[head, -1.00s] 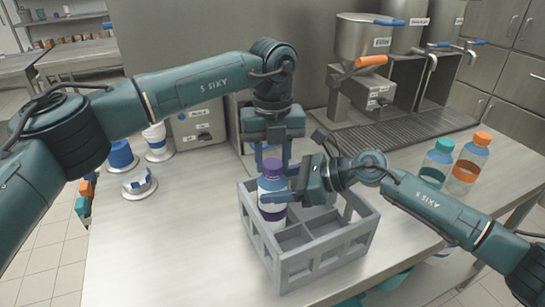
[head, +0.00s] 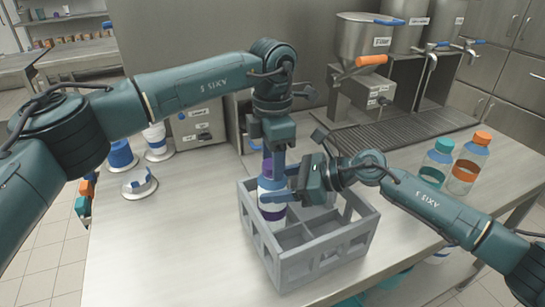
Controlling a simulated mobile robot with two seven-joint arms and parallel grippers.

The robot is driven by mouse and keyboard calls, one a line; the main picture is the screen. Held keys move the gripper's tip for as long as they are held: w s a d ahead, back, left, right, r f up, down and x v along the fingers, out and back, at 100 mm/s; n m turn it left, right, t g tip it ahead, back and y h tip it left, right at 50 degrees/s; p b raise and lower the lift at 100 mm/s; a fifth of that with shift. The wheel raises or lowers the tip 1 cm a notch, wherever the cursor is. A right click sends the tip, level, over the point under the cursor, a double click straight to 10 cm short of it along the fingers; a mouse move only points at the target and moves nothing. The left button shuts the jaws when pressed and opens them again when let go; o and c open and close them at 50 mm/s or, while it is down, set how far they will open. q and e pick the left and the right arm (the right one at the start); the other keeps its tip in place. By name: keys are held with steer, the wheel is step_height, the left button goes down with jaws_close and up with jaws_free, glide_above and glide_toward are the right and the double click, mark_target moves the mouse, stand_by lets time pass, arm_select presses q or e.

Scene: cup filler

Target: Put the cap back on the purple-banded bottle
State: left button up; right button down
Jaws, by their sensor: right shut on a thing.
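The purple-banded bottle (head: 272,213) stands upright in the front left compartment of the grey crate (head: 322,262). My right gripper (head: 279,197) reaches in from the right and is shut on the bottle's upper body. The purple cap (head: 267,166) is at the top of the bottle, partly hidden by a finger of my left gripper (head: 273,162). The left gripper points straight down at the cap, seen nearly edge-on, so I cannot tell how far its jaws are apart. Whether the cap is seated on the thread is hidden.
A teal-banded bottle (head: 436,166) and an orange-capped bottle (head: 468,165) stand at the right edge of the counter. A filling machine (head: 366,90) is behind. Round holders (head: 139,184) stand at left. The counter front left (head: 170,250) is clear.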

arm_select(q)
steer(key=shift+o, duration=1.1)
step_height(320, 180, up, 12)
arm_select(e)
steer(key=shift+c, duration=1.5)
jaws_free()
steer(key=shift+d, duration=0.15)
steer(key=shift+d+r, duration=0.1)
steer(key=shift+d, duration=0.2)
arm_select(q)
steer(key=shift+f+b, duration=1.45)
arm_select(e)
steer(key=v, duration=1.2)
steer(key=shift+s+r, duration=0.2)
steer(key=shift+r, duration=0.05)
